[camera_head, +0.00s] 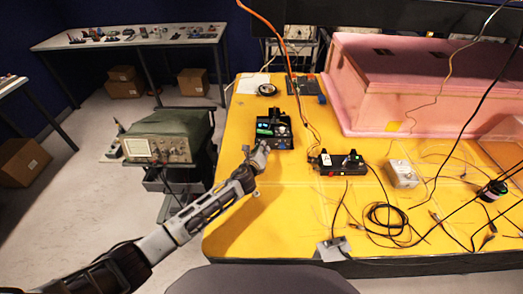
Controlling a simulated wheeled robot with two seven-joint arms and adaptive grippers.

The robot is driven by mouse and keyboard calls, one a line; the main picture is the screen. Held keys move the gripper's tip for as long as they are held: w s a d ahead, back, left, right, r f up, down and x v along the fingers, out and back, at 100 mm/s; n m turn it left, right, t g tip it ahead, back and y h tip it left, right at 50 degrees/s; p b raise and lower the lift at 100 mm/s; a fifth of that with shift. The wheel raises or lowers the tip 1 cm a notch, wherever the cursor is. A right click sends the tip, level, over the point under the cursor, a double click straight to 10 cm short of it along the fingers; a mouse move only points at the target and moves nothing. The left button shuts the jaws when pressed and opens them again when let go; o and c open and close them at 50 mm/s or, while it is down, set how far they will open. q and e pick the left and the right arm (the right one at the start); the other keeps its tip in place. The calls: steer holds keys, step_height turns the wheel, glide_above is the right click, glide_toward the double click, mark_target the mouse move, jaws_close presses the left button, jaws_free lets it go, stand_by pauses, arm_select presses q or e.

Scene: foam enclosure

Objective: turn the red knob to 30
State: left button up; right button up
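My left arm comes in from the lower left, and its gripper (260,152) is at the front left edge of a black instrument (284,142) on the yellow table. The instrument has a green-lit display and small controls on its face. The gripper is small and partly merges with the instrument, so I cannot tell whether it touches it or whether its fingers are open or shut. I cannot clearly make out a red knob; the gripper may hide part of the instrument's front. My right gripper is not in view.
The yellow table (236,222) also holds a low black box (342,169), a small white box (402,174), a pink foam enclosure (376,62) and loose cables at the right. A green oscilloscope (160,146) stands on a cart left of the table. The table's front left is clear.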

arm_select(q)
jaws_close()
steer(key=shift+m, duration=0.3)
steer(key=m+y, duration=0.2)
steer(key=m, duration=0.1)
steer(key=shift+d+r+g+p, duration=0.1)
steer(key=shift+d+g+p, duration=0.2)
steer(key=shift+g, duration=0.1)
steer(key=m+y, duration=0.2)
steer(key=m, duration=0.1)
steer(key=shift+d+m+y, duration=0.15)
steer(key=shift+m+y, duration=0.15)
steer(key=shift+y, duration=0.1)
steer(key=m+y, duration=0.2)
steer(key=m, duration=0.1)
steer(key=shift+d+m+t, duration=0.15)
steer(key=shift+m+t, duration=0.15)
steer(key=shift+m, duration=0.1)
steer(key=m+y, duration=0.1)
steer(key=m+t+y, duration=0.1)
steer(key=m, duration=0.3)
steer(key=shift+d+f+y, duration=0.1)
steer(key=shift+f+y, duration=0.25)
steer(key=shift+y, duration=0.05)
